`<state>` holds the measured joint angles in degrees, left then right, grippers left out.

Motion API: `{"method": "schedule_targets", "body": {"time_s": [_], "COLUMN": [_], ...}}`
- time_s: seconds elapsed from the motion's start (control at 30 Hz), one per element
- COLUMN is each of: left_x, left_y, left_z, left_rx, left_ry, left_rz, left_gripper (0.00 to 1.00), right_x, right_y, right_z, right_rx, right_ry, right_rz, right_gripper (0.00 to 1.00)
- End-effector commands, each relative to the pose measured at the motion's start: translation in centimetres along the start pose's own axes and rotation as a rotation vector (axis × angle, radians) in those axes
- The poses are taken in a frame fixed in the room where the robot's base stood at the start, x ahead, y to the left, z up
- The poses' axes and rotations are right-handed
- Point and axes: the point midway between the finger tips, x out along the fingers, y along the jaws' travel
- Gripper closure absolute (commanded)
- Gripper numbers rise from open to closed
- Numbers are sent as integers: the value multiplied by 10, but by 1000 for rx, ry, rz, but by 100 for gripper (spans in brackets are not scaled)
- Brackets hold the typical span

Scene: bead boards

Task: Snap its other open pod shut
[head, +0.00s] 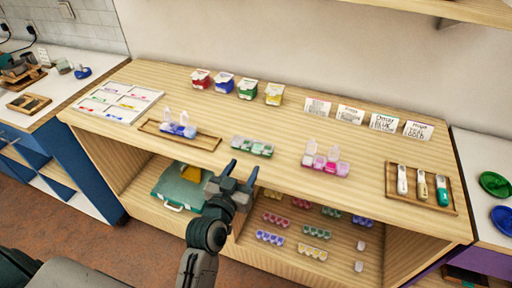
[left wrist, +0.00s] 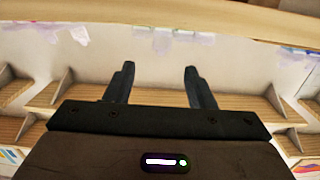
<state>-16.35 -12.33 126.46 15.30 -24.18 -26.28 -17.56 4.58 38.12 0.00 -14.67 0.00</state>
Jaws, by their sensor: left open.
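A pink pod strip (head: 326,168) sits on the wooden counter right of centre, with two clear lids standing up. A blue pod strip (head: 178,130) lies on a wooden tray (head: 205,143) at the left, also with two lids raised. A green pod strip (head: 252,147) between them shows no raised lid. My left gripper (head: 243,173) is open and empty near the counter's front edge, just in front of the green strip and left of the pink one. Its two spread fingers show in the left wrist view (left wrist: 159,72), with blurred pale pods beyond. My right gripper is not seen.
Several small coloured boxes (head: 223,84) and name cards (head: 350,115) stand along the back. A white sectioned board (head: 121,106) is at the left. A tray (head: 419,208) with three pen-like tools is at the right. Several bead strips (head: 313,252) lie on the shelf below.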

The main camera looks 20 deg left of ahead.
Motion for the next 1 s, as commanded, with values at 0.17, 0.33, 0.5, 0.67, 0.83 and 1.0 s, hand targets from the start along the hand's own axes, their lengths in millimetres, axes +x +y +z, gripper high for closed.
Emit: {"method": "schedule_targets", "body": {"time_s": [0.17, 0.33, 0.5, 0.67, 0.83, 1.0], "left_x": [8, 32, 64, 89, 104, 110], "left_y": [-1, -2, -2, -3, -3, -3], "left_z": [-11, -13, -11, -12, -12, -13], "left_rx": [-3, 0, -1, -1, -1, -2], "left_ry": [46, 46, 44, 44, 41, 40], "left_rz": [-16, -16, -15, -16, -15, -16], "left_gripper": [51, 51, 51, 51, 51, 51], "right_x": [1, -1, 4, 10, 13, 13], "right_y": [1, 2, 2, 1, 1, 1], "right_z": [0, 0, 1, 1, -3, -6], "right_rx": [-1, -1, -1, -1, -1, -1], "right_ry": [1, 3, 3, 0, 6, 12], "right_rz": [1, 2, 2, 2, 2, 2], "right_gripper": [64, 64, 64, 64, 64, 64]}}
